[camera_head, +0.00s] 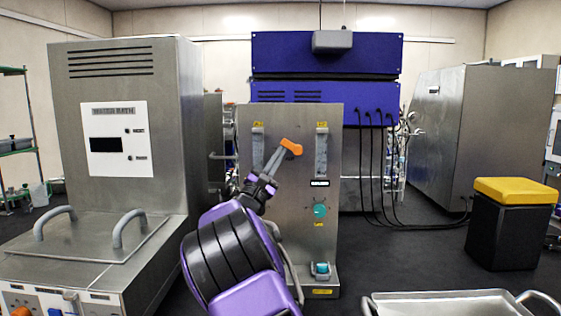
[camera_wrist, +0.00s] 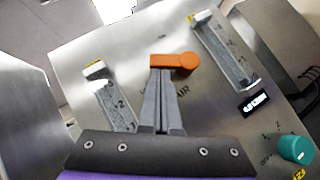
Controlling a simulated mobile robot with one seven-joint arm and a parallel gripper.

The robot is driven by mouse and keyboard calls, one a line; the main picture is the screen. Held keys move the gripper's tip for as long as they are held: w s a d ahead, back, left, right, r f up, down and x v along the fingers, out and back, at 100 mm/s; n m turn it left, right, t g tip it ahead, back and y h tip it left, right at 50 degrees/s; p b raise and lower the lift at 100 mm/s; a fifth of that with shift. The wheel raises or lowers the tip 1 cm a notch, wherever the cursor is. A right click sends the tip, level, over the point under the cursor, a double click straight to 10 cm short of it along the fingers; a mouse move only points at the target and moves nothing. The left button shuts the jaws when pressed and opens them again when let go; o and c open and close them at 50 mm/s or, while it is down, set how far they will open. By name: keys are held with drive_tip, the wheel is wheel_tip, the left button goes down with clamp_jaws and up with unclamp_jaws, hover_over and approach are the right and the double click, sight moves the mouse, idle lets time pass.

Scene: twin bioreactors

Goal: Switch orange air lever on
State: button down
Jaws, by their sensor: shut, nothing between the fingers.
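The orange air lever (camera_head: 291,147) is on the upper front of a steel panel (camera_head: 253,210), between two flow tubes. In the wrist view the orange lever (camera_wrist: 176,63) lies roughly level, with its round end to the right. My gripper (camera_head: 272,165) is shut with nothing between its fingers and reaches up to the lever from the lower left. In the wrist view my gripper's fingertips (camera_wrist: 160,75) are right at the lever's left end and overlap its lower edge. I cannot tell whether they touch it.
A teal knob (camera_head: 320,210) and a small display (camera_head: 319,183) sit lower right on the panel. A steel water bath (camera_head: 130,70) stands at the left. A steel tray (camera_head: 450,305) is at the lower right. A black bin with a yellow lid (camera_head: 514,190) stands farther right.

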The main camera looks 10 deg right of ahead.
sight(284, 140)
wheel_tip(284, 140, up, 2)
drive_tip(key=m+g+h+p, duration=0.1)
drive_tip(key=m+g, duration=0.3)
drive_tip(key=m, duration=0.1)
drive_tip(key=shift+m, duration=0.3)
drive_tip(key=m+g, duration=0.1)
drive_tip(key=r+m+g+p, duration=0.1)
drive_tip(key=m, duration=0.1)
drive_tip(key=shift+d+r+g, duration=0.1)
drive_tip(key=shift+r+g, duration=0.15)
drive_tip(key=shift+g, duration=0.05)
drive_tip(key=m+g+y+p, duration=0.1)
drive_tip(key=d+r+m+g+y+p, duration=0.1)
drive_tip(key=m, duration=0.1)
drive_tip(key=shift+s+r, duration=0.1)
drive_tip(key=shift+r, duration=0.05)
drive_tip(key=shift+d+r, duration=0.15)
drive_tip(key=shift+d, duration=0.05)
drive_tip(key=shift+a, duration=0.15)
